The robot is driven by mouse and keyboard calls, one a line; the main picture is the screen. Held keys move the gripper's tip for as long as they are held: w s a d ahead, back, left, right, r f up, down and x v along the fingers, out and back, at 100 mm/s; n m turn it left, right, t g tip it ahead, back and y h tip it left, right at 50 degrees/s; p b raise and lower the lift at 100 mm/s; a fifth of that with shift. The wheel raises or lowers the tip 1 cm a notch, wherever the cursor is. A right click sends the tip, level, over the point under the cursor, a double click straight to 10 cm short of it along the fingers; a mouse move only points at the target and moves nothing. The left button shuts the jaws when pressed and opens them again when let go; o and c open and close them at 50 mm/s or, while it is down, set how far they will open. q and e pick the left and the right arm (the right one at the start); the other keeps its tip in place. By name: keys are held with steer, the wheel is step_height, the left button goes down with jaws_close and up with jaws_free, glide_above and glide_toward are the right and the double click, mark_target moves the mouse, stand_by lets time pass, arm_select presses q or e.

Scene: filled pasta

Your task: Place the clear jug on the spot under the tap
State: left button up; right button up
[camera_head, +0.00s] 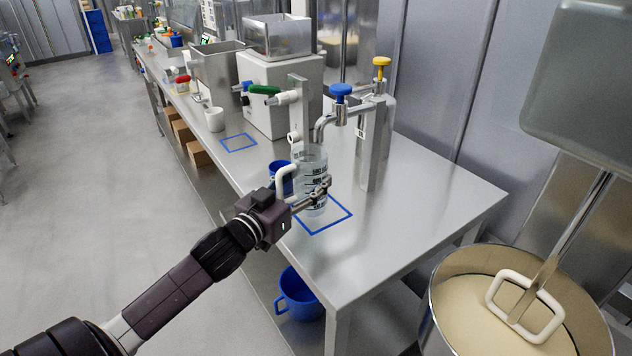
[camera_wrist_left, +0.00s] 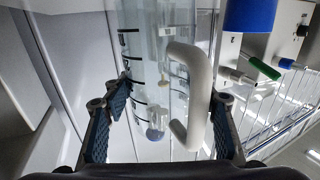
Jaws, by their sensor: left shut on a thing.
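The clear jug (camera_head: 313,163) with dark level marks and a white handle (camera_head: 283,176) is upright in my left gripper (camera_head: 312,197). It is over or on the blue square outline (camera_head: 333,223) on the steel table; I cannot tell if its base touches. The tap (camera_head: 341,107), with a blue knob, has its spout at the jug's top. In the left wrist view, the jug (camera_wrist_left: 150,60) and handle (camera_wrist_left: 199,75) are between the two fingers of the gripper (camera_wrist_left: 168,105). My right gripper is out of view.
A machine with a green lever (camera_head: 263,90), a white mug (camera_head: 214,119) and another blue outline (camera_head: 238,142) are further back. A yellow-knobbed tap (camera_head: 381,70) stands right. The table's right end (camera_head: 430,195) is clear.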

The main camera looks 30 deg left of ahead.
mark_target(300, 197)
arm_select(q)
steer(key=w, duration=0.3)
steer(key=shift+w, duration=0.4)
steer(key=shift+f, duration=1.75)
steer(key=o, duration=1.2)
steer(key=shift+s+f, duration=0.1)
steer(key=shift+f, duration=0.05)
steer(key=shift+r, duration=0.25)
steer(key=shift+s+f, duration=0.15)
steer(key=shift+s, duration=0.1)
steer(key=s, duration=1.1)
steer(key=shift+s+b, duration=0.25)
steer(key=shift+b, duration=0.15)
